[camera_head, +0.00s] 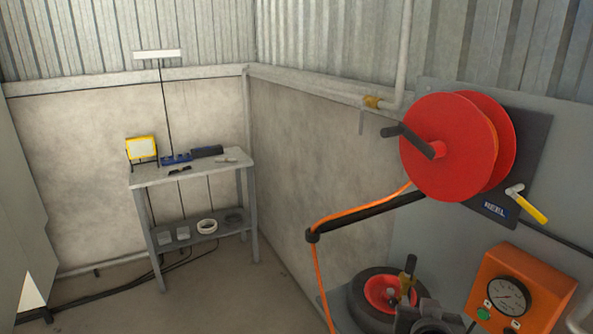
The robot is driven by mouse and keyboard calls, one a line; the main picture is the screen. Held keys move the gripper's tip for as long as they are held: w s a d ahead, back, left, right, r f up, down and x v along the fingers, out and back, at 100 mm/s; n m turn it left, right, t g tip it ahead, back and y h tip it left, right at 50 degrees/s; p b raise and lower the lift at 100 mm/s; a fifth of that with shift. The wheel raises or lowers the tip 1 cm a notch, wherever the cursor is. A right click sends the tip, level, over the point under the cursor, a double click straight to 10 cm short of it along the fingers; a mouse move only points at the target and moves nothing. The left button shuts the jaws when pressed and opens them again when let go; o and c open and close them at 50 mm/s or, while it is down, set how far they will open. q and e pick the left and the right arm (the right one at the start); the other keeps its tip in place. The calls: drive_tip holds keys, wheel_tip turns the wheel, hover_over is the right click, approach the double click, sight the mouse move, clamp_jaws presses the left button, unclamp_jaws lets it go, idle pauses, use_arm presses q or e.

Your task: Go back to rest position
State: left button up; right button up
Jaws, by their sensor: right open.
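What seems to be my right gripper (428,318) shows as a dark grey shape at the bottom edge, right of centre, mostly cut off by the frame. It appears in front of the black tyre with a red hub (378,292); I cannot tell whether it touches anything. No held object shows in it. My left gripper is not in view.
A red hose reel (447,145) is on the right wall, its orange hose (318,270) hanging down past a black guide arm (370,210). An orange gauge box (530,275) is at lower right. A workbench (205,170) with a yellow lamp (141,148) stands in the back corner. The floor between is clear.

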drive_tip(key=s+d+f+n+g+y, duration=0.1)
drive_tip(key=s+f+g, duration=0.2)
drive_tip(key=s+f, duration=0.45)
drive_tip(key=s+f+n+g+y, duration=0.15)
drive_tip(key=s+f, duration=0.25)
drive_tip(key=s, duration=0.6)
drive_tip(key=s+d+f+n+g+y, duration=0.1)
drive_tip(key=s+f+g, duration=0.4)
drive_tip(key=s, duration=0.4)
wheel_tip(320, 180, down, 29)
drive_tip(key=s+d+b, duration=0.1)
drive_tip(key=b, duration=0.1)
drive_tip(key=s+a+f+g+b, duration=0.1)
drive_tip(key=s+f+b, duration=0.1)
drive_tip(key=s+f, duration=1.3)
drive_tip(key=shift+f+y, duration=0.35)
drive_tip(key=shift+f, duration=0.45)
drive_tip(key=shift+a+g, duration=0.1)
drive_tip(key=shift+g, duration=0.15)
